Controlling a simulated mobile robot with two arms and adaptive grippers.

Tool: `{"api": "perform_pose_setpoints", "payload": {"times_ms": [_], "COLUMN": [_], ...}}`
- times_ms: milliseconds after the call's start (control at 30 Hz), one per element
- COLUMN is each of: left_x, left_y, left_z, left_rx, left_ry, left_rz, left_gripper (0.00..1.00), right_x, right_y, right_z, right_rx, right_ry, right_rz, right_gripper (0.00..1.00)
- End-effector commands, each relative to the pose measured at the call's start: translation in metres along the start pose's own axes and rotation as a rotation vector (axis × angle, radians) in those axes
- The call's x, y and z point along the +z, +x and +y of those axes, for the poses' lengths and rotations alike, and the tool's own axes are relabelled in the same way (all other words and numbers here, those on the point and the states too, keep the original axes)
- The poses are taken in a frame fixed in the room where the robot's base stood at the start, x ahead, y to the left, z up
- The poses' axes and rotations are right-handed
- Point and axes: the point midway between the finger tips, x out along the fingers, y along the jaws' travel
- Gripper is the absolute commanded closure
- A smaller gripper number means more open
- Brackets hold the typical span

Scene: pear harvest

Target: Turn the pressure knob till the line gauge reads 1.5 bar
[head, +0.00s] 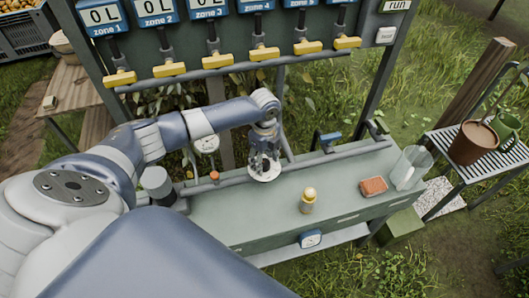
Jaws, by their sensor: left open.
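A round pale gauge (207,145) stands behind the pipe, left of my left gripper; its reading is too small to tell. My left gripper (265,163) points down over the pipe (235,181) at the back of the green bench, its fingers apart. A round pale disc (265,176) shows just under its fingertips; I cannot tell whether this is the pressure knob or whether they touch. A small orange-red part (214,176) sits on the pipe to the left. My right gripper is out of view.
The bench (260,215) bears a yellow-capped bottle (308,203), a reddish block (373,186) and a clear jar (411,167). A blue handle (330,137) stands on the pipe to the right. Several yellow valve handles (217,61) line the panel above. The bench front is mostly clear.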

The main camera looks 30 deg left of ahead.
Motion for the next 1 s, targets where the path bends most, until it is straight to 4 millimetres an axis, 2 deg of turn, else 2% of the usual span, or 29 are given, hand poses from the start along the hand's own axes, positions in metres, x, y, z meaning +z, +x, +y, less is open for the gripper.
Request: {"api": "perform_pose_setpoints", "payload": {"times_ms": [300,500,700,1000], "left_x": [0.001,0.000,0.000,0.000], "left_y": [-0.064,-0.098,-0.113,-0.114], "left_z": [-0.002,-0.001,0.000,0.000], "left_rx": [-0.006,-0.004,-0.001,0.000], "left_ry": [0.001,0.000,0.000,0.000], "left_rz": [-0.001,-0.001,-0.001,0.000], "left_gripper": [0.46,0.46,0.46,0.46], "right_x": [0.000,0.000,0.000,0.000], "right_y": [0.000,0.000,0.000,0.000], "right_z": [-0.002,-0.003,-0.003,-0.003], "right_rx": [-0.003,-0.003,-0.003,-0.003], "right_ry": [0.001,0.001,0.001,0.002], "right_rz": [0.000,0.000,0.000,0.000], "right_gripper": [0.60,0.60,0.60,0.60]}}
